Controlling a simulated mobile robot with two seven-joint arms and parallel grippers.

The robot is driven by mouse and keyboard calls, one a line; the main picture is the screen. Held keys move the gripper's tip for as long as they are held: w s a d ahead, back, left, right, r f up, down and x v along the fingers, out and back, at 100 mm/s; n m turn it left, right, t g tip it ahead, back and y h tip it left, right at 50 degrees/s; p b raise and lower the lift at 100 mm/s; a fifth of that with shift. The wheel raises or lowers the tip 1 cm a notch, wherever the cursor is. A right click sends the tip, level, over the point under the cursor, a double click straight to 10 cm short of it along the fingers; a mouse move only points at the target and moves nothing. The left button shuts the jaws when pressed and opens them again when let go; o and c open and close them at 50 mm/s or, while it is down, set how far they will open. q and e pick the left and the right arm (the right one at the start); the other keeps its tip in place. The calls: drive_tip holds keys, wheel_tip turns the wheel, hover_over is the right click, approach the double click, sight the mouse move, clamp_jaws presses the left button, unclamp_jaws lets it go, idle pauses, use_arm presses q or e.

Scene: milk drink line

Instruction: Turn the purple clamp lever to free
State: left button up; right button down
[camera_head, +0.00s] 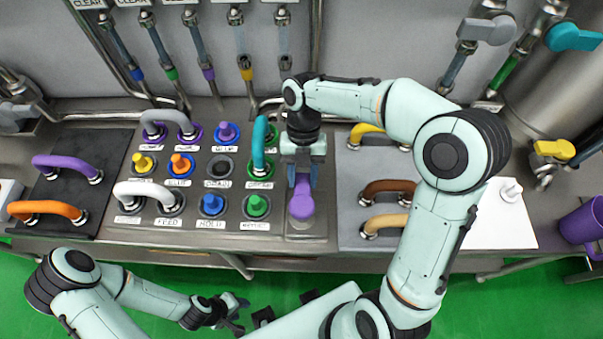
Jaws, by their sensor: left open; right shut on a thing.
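The purple clamp lever (301,204) stands on a grey plate (302,225) at the right end of the control panel, its rounded end towards the front. My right gripper (302,180) points down over the lever and is shut on it. The fingers hide the lever's far part, so its pivot cannot be seen. My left gripper (236,308) is open and empty, low over the green floor in front of the bench, well apart from the panel.
A dark panel (215,220) with coloured knobs and handles lies left of the lever; a teal handle (259,145) stands close by. A grey plate (350,200) with brown and tan handles is on the right. A purple mug (582,224) sits far right.

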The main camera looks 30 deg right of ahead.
drive_tip(key=c, duration=0.6)
unclamp_jaws()
drive_tip(key=shift+c, duration=0.2)
drive_tip(key=shift+r, duration=0.1)
use_arm(q)
drive_tip(key=shift+t, duration=0.3)
drive_tip(key=w+r+p, duration=0.2)
drive_tip(key=w+r, duration=0.1)
drive_tip(key=shift+w+r+p, duration=0.2)
drive_tip(key=shift+r+p, duration=0.05)
drive_tip(key=shift+p, duration=0.05)
use_arm(e)
drive_tip(key=v, duration=1.3)
drive_tip(key=shift+w, duration=0.1)
